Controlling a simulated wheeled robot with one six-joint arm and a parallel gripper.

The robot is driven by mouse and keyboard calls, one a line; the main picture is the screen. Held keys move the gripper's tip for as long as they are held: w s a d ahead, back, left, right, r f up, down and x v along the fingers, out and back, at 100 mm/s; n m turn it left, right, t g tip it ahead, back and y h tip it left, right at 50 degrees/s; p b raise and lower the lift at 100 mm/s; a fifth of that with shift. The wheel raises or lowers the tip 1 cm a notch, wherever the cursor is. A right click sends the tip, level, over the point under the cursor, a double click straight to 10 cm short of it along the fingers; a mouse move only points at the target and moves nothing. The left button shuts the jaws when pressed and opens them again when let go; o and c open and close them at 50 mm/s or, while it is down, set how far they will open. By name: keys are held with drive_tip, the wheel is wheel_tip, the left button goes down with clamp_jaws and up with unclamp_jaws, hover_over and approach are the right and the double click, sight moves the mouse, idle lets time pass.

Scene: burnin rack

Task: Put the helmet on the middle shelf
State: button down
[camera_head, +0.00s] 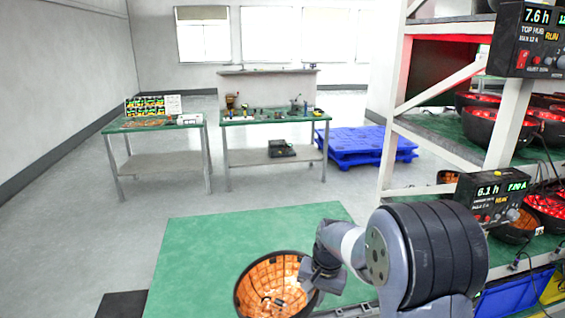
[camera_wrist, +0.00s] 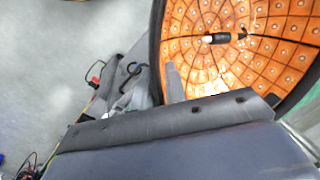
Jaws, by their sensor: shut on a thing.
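The helmet (camera_head: 243,290) is a dark bowl-like shell, open side up, with a glowing orange tiled lining. It is in front of me at the bottom of the head view. My gripper (camera_head: 314,277) is shut on its right rim. In the wrist view, the helmet (camera_wrist: 240,70) fills the upper right, with a small white-and-black part inside. The rack (camera_head: 392,120) stands at the right with green shelves. One green shelf (camera_head: 437,133) carries several red-lit helmets. A lower shelf (camera_head: 505,258) holds more, partly hidden by my arm.
A green surface (camera_head: 215,240) lies below the helmet. Control boxes (camera_head: 495,200) with cables hang at the rack's front. A blue crate (camera_head: 510,298) and a yellow bin (camera_head: 553,287) are low on the right. Two workbenches (camera_head: 270,118) and blue pallets (camera_head: 365,145) stand farther back, with open floor between.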

drive_tip(key=s+d+f+n, duration=0.3)
drive_tip(key=d+f, duration=0.4)
drive_tip(key=f, duration=0.3)
drive_tip(key=shift+s+f+g, duration=0.3)
drive_tip(key=shift+s, duration=0.15)
